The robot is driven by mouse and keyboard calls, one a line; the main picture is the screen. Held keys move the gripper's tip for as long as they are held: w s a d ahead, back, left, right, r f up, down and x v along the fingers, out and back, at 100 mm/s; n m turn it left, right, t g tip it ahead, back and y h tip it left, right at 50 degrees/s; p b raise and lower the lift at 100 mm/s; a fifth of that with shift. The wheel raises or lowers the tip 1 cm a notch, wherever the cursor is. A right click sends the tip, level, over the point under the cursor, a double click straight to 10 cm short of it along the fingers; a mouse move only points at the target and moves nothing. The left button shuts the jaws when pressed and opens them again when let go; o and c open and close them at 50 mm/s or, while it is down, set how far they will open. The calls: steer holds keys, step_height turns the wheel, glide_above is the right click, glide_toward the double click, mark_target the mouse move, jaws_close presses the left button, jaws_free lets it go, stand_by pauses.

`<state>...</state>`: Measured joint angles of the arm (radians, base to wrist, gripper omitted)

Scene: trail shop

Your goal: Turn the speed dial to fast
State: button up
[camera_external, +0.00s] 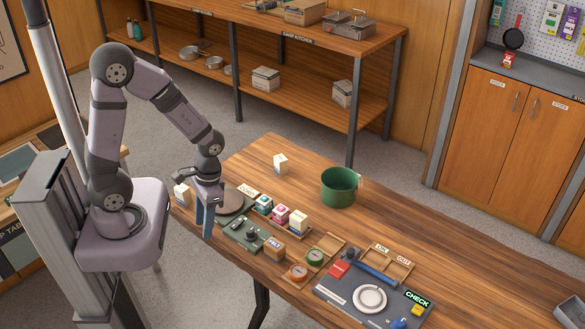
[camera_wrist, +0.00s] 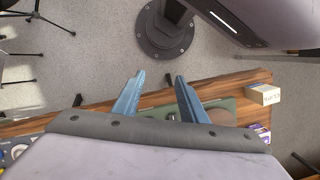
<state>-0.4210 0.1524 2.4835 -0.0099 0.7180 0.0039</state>
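A dark green-grey control unit (camera_external: 240,228) lies at the table's near left edge, with a dark knob (camera_external: 252,234) on top that looks like the speed dial. Its setting is too small to read. A round grey-brown disc (camera_external: 232,201) sits just behind the unit. My gripper (camera_external: 208,222) points down at the table's left edge, left of the knob and apart from it. In the wrist view my gripper (camera_wrist: 160,82) shows two blue fingers spread apart with nothing between them.
Small cartons (camera_external: 281,213) stand in a row behind the unit, with a tan box (camera_external: 275,250) to its right. A green pot (camera_external: 341,187) stands farther back. A dark tray station (camera_external: 340,292) lies to the right. A white carton (camera_external: 182,195) stands left of my gripper.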

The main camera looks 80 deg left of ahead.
mark_target(250, 230)
steer(key=w+a+f+n, duration=0.1)
steer(key=a+n, duration=0.1)
steer(key=w+a+f+n+h, duration=0.1)
steer(key=w+a+f+n, duration=0.1)
steer(key=a, duration=0.1)
steer(key=w+a+f+n+h, duration=0.1)
steer(key=w+a+n, duration=0.1)
steer(key=a, duration=0.1)
steer(key=shift+w+a+f+t, duration=0.15)
steer(key=shift+f+t, duration=0.1)
steer(key=shift+t, duration=0.15)
steer(key=w+n, duration=0.1)
steer(key=w, duration=0.1)
steer(key=w+a+r+n, duration=0.1)
steer(key=w, duration=0.1)
steer(key=w+r+n+t, duration=0.1)
steer(key=w, duration=0.1)
steer(key=shift+a+h, duration=0.3)
steer(key=shift+w+d+r+n+h, duration=0.25)
steer(key=shift+d+r+n, duration=0.2)
steer(key=shift+n, duration=0.6)
steer(key=shift+w+d+r+n+h, duration=0.25)
steer(key=shift+d+r+n, duration=0.15)
steer(key=shift+n, duration=0.65)
steer(key=shift+p+x, duration=0.6)
steer(key=shift+x, duration=3)
jaws_close()
